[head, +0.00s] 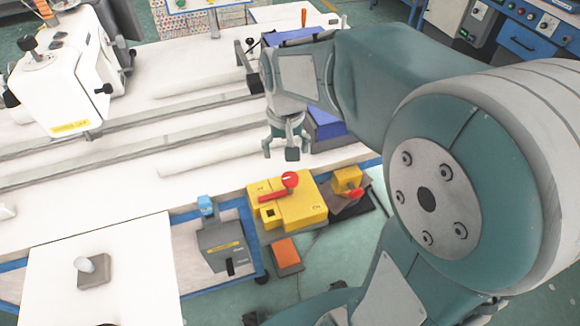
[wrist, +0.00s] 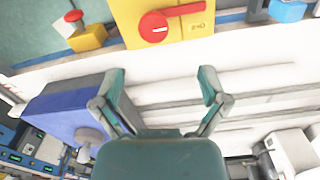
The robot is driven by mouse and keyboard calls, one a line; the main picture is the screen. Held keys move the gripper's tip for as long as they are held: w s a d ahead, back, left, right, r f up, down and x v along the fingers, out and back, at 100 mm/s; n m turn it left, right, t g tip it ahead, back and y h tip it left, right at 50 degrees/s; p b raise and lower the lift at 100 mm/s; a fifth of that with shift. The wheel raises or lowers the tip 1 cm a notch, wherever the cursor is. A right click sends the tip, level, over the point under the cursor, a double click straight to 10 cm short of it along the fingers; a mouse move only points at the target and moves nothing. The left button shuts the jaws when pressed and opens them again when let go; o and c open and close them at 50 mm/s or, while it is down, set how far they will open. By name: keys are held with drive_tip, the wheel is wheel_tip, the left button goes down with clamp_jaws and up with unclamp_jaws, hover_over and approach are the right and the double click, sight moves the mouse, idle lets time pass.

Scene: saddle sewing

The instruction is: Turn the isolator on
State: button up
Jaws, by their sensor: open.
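The yellow box (head: 300,211) with a red rotary handle (head: 289,180), which looks like the isolator, sits at the table's front edge. Its handle's lever points to the left in the head view. In the wrist view the box (wrist: 212,30) is at the top, with the red handle (wrist: 154,28) and its lever pointing right. My gripper (head: 283,150) hangs fingers down above the white table, just behind the box and apart from it. In the wrist view my gripper (wrist: 162,82) has its fingers spread, with nothing between them.
A smaller yellow box (head: 347,178) with a red knob stands to the right of the isolator. A grey box (head: 222,245) with a blue top part stands to its left. A blue box (head: 326,126) is close beside my gripper. A white sewing machine (head: 65,75) stands at the left.

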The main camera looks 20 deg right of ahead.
sight(290, 177)
drive_tip(key=f, duration=0.3)
drive_tip(key=d+f, duration=0.1)
drive_tip(key=f, duration=0.4)
drive_tip(key=shift+d+f, duration=0.3)
drive_tip(key=shift+f, duration=0.1)
drive_tip(key=shift+a+f, duration=0.1)
drive_tip(key=shift+f, duration=0.2)
drive_tip(key=shift+a+f, duration=0.15)
drive_tip(key=shift+a, duration=0.35)
drive_tip(key=shift+d, duration=0.25)
clamp_jaws()
